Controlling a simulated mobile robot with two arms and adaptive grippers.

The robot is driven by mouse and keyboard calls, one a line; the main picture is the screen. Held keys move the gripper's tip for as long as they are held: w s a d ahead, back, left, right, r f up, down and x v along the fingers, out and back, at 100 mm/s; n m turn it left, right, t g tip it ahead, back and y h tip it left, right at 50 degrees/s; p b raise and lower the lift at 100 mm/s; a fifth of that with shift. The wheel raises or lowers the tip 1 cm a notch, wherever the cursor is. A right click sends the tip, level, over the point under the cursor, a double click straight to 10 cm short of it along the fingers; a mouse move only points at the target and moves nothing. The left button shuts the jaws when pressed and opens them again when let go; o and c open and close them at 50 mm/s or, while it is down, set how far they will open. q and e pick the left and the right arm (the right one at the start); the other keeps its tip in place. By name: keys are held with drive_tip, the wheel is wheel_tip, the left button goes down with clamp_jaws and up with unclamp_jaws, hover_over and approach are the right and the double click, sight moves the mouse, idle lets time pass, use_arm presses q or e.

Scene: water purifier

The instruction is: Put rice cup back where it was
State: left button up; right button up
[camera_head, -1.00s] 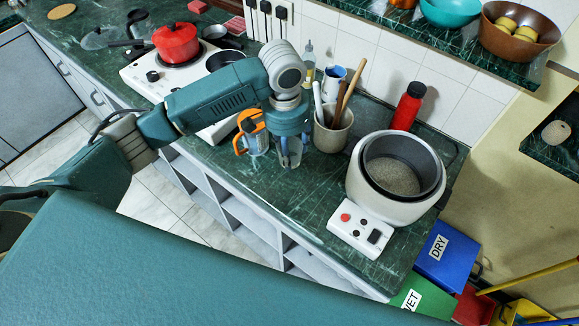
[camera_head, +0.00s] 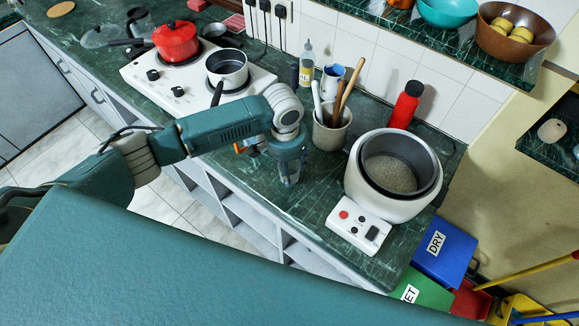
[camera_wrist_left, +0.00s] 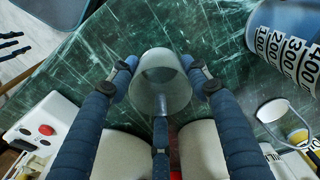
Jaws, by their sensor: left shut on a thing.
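The rice cup is a clear, empty-looking cup (camera_wrist_left: 160,85) between the fingers of my left gripper (camera_wrist_left: 160,88) in the left wrist view. The gripper is shut on it. In the head view my left gripper (camera_head: 289,168) points down over the green counter near its front edge, left of the rice cooker (camera_head: 350,200). There the cup is mostly hidden by the fingers. I cannot tell whether the cup touches the counter. My right gripper is not in view.
A measuring jug with printed numbers (camera_wrist_left: 288,45) stands close on the right in the wrist view. In the head view a utensil pot (camera_head: 331,132), a red bottle (camera_head: 406,105) and a hob with a pan (camera_head: 227,68) stand nearby. The counter before the pot is clear.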

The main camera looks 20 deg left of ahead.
use_arm(q)
drive_tip(key=o, duration=1)
drive_tip(key=shift+f, duration=0.15)
drive_tip(key=shift+c, duration=0.2)
wheel_tip(320, 180, up, 12)
drive_tip(key=b, duration=0.1)
drive_tip(key=shift+s+a+r+b, duration=0.2)
drive_tip(key=shift+s+a+b, duration=0.05)
drive_tip(key=shift+s+b, duration=0.1)
